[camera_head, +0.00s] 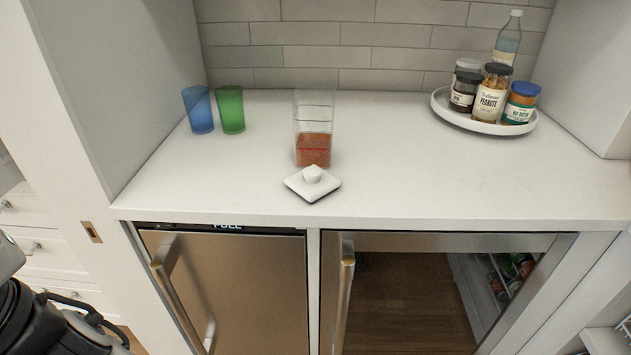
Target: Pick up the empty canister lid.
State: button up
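A white, roughly square canister lid (313,185) with a round knob on top lies on the white counter, close to its front edge. Just behind it stands a clear, tall canister (314,112) with reddish-brown contents in its lower part and no lid on it. A dark part of my arm shows at the lower left corner, well away from the lid. My gripper's fingers cannot be made out.
Blue (199,110) and green (230,109) cups stand at the back left of the counter (400,170). A round white tray (440,103) with jars and a bottle is at the back right. Below are a steel door (225,290) and an open-looking compartment. Counter around the lid is clear.

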aim_at(313, 183)
jog(key=j+z, duration=0.7)
jog(key=i+j, duration=0.1)
jog(key=j, duration=0.25)
jog(key=i+j, duration=0.1)
jog(key=j, duration=0.2)
